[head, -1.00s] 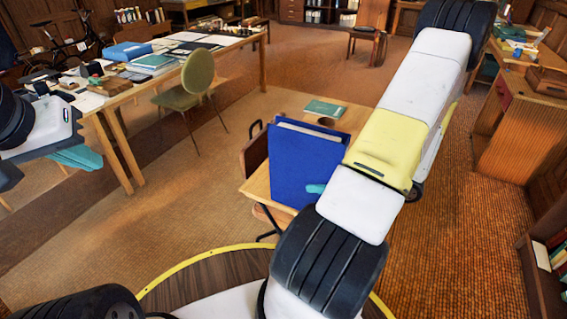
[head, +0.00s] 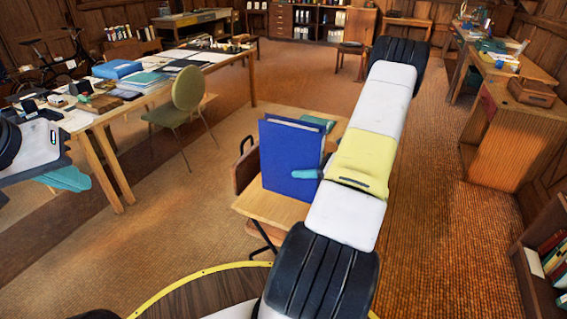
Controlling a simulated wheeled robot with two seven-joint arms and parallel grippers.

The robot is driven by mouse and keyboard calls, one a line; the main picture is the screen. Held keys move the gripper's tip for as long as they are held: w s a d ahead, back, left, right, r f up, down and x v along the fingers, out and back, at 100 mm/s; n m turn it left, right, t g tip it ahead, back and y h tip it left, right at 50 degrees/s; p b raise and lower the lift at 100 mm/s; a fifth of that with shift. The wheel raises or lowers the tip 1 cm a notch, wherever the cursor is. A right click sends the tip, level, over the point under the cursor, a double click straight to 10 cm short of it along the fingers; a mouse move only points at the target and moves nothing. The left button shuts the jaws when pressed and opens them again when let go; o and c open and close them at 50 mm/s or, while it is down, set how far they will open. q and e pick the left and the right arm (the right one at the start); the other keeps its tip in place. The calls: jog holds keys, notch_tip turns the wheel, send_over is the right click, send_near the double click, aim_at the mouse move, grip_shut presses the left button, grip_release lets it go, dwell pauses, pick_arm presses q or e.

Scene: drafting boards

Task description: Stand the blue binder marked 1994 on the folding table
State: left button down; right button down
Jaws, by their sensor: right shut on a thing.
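The blue binder (head: 288,155) is upright in the middle of the head view, its broad blue side facing me and its pale page edges showing along the top. No 1994 mark is visible. My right gripper (head: 306,174) is shut on its right side; a teal finger shows against the cover, and my arm hides the rest. The binder's lower edge appears over the small wooden table (head: 262,204), which looks like the folding table; I cannot tell whether they touch. My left gripper (head: 66,179) is at the far left, away from the binder, its opening unclear.
A green book (head: 318,122) lies on the small table behind the binder. A long desk (head: 140,88) with books and papers and a green chair (head: 188,95) are farther left. Bookshelves stand at right.

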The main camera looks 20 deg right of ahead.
jog(key=shift+f, duration=1.4)
jog(key=shift+s+f, duration=0.1)
jog(key=c, duration=0.7)
grip_release()
jog(key=shift+f, duration=0.1)
jog(key=v, duration=1.2)
jog(key=shift+s+a+r, duration=0.1)
jog(key=shift+r, duration=0.1)
